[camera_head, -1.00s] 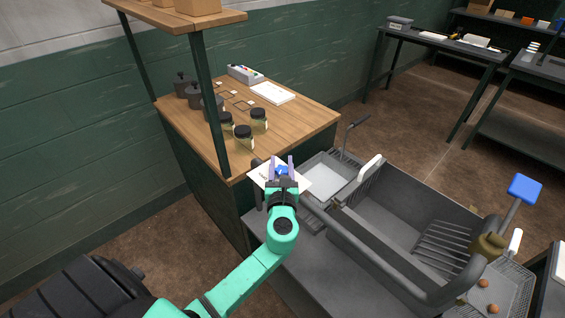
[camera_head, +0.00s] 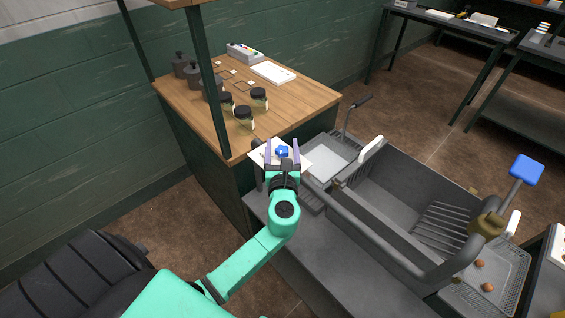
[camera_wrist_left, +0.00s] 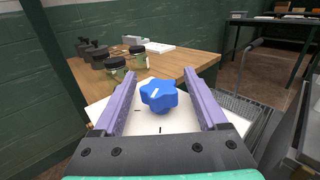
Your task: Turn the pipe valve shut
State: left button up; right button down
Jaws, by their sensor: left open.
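A blue star-shaped knob (camera_head: 282,151) with a white line on it stands over a white plate (camera_wrist_left: 128,116) with dark tick marks; it also shows in the left wrist view (camera_wrist_left: 158,95). My left gripper (camera_head: 282,150) is open, with its purple fingers spread on either side of the knob. In the left wrist view there is a gap between the knob and each finger. A brass fitting (camera_head: 487,225) with a blue paddle handle (camera_head: 526,169) stands at the right, away from the gripper. My right gripper is not in view.
A grey sink (camera_head: 400,205) with a thick grey pipe (camera_head: 372,238) along its near side lies to the right.

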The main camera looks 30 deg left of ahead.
pick_arm(q)
jog(key=b+v, duration=0.2)
jog(key=v, duration=1.1)
jog(key=shift+s+b, duration=0.2)
jog(key=shift+b, duration=0.1)
jog(key=m+t+h+p, duration=0.2)
jog(key=m+h+p, duration=0.5)
jog(key=h+p, duration=0.3)
send_near(278, 155)
jog(key=shift+h, duration=0.6)
jog(key=w, duration=0.3)
jog(key=w+b, duration=0.1)
jog(key=w, duration=0.6)
jog(key=shift+w+d+f, duration=0.15)
jog(key=shift+w+d, duration=0.1)
jog(key=shift+d, duration=0.1)
